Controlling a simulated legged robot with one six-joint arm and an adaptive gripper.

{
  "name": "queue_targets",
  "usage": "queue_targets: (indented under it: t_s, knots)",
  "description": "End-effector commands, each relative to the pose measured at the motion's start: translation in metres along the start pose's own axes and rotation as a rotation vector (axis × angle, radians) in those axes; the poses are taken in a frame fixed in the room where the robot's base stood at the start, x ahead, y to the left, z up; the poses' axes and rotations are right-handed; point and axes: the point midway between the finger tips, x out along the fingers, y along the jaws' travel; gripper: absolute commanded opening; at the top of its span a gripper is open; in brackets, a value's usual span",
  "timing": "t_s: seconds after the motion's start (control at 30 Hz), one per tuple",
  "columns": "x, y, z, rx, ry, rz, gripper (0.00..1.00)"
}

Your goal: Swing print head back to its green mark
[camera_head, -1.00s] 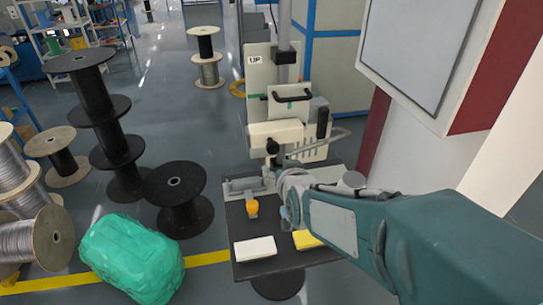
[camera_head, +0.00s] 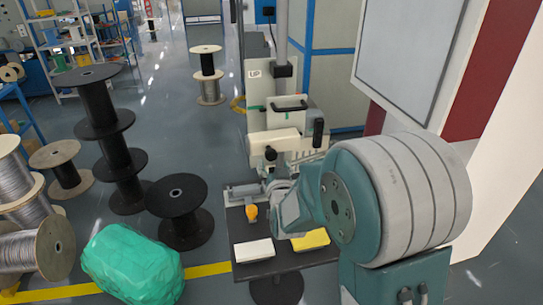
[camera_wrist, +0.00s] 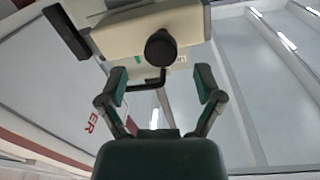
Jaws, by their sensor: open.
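The print head is a cream machine body (camera_head: 273,143) with a black knob and a black upright grip (camera_head: 318,132) at its right. It sits on a column behind a small dark table (camera_head: 242,214). In the head view, my arm hides most of the gripper.
Black spools (camera_head: 178,207) and a green wrapped bundle (camera_head: 131,264) stand left. A wall screen (camera_head: 415,55) is at upper right.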

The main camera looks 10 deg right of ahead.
Motion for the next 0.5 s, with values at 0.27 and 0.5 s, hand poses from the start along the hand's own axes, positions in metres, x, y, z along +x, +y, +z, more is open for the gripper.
queue_targets:
  t_s: [0.27, 0.5]
  knots:
    - [0.04, 0.0, 0.0, -0.001, 0.0, 0.0, 0.84]
    - [0.045, 0.0, 0.0, -0.001, 0.0, 0.0, 0.84]
